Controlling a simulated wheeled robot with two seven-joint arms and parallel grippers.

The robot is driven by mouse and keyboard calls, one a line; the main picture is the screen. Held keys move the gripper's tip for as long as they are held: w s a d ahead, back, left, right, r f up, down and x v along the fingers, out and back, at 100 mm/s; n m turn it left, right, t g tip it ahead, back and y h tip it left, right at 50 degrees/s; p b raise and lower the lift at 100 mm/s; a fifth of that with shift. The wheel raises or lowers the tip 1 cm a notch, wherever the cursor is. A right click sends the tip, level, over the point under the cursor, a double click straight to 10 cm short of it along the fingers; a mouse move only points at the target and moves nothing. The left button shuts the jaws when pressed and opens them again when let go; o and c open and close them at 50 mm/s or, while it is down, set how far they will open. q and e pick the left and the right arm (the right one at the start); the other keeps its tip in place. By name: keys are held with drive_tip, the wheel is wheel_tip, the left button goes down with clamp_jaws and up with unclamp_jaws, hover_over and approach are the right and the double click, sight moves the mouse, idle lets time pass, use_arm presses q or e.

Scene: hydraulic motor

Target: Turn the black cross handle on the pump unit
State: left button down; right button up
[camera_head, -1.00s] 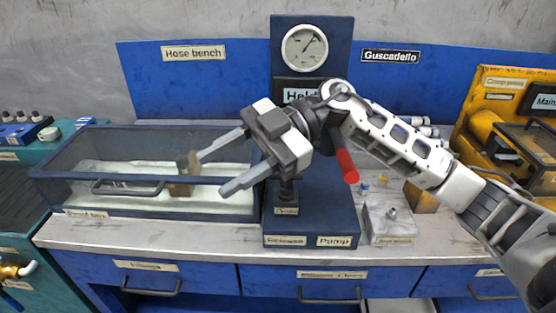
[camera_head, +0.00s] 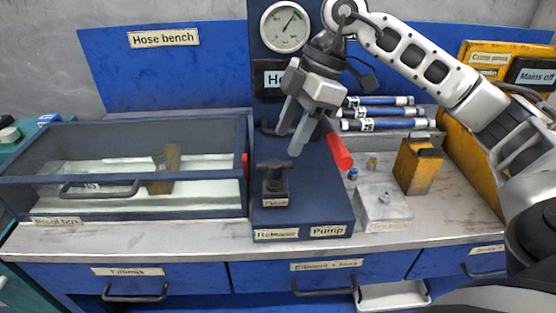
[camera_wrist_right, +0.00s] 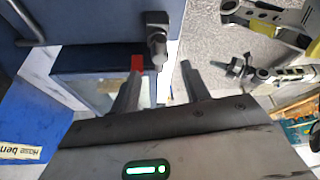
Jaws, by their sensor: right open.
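The black cross handle (camera_head: 274,170) stands upright on the front left of the dark blue pump unit (camera_head: 318,205), above the Release label. My right gripper (camera_head: 289,142) is open and empty. In the head view its fingers point down and appear above and slightly right of the handle, apart from it. In the right wrist view my right gripper (camera_wrist_right: 162,72) shows two spread fingers with nothing between them. A black fitting shows just beyond them there; I cannot tell if it is the cross handle. My left gripper is not in view.
A red lever (camera_head: 339,151) sticks out right of the gripper. The gauge (camera_head: 285,27) is behind. The glass-sided proof box (camera_head: 215,207) stands left of the unit. A yellow block (camera_head: 417,166), a grey block (camera_head: 384,208) and blue-and-white tubes (camera_head: 385,112) are at right.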

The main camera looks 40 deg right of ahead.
sight(277, 161)
drive_tip(key=x, duration=0.6)
drive_tip(key=shift+a+f, duration=0.1)
drive_tip(key=shift+a, duration=0.05)
drive_tip(key=shift+c, duration=0.3)
drive_tip(key=c, duration=0.9)
